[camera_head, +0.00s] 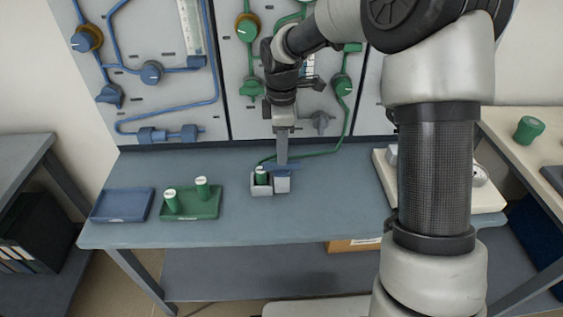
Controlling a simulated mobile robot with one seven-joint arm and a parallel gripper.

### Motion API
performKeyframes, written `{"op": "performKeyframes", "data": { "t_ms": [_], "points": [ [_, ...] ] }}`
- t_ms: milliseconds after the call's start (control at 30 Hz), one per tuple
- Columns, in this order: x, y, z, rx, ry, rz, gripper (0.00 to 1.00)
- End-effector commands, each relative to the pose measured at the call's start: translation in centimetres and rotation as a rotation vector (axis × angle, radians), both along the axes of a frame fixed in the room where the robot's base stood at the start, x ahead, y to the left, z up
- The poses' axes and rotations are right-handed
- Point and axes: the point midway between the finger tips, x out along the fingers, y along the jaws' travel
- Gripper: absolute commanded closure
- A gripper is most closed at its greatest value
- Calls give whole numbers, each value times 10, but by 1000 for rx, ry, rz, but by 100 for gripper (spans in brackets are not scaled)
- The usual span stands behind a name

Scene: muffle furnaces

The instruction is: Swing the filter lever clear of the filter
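A small green filter (261,173) with a pale top stands in a grey holder (262,190) on the blue-grey bench. A thin blue bar, which looks like the filter lever (290,167), lies across the holder's top, from the filter toward the right. My gripper (282,163) points straight down, with its tip at the lever just right of the filter. The fingers look like one narrow strip, so I cannot tell whether they are open, shut or touching the lever. The tip partly hides the lever.
A green tray (191,214) with two green cylinders (170,201) and an empty blue tray (122,219) stand at the left. A panel (185,100) with pipes and valves rises behind. A green hose (325,154) runs to the holder. My arm covers much of the right.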

Motion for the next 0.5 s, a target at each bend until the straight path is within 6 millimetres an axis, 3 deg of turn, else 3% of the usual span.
{"op": "performKeyframes", "data": {
  "t_ms": [33, 200, 500],
  "points": [
    [0, 0, -12, 1, 2, 0, 70],
    [0, 0, -31, 0, 0, 0, 70],
    [0, 0, -38, 0, -1, 0, 70]
  ]
}}
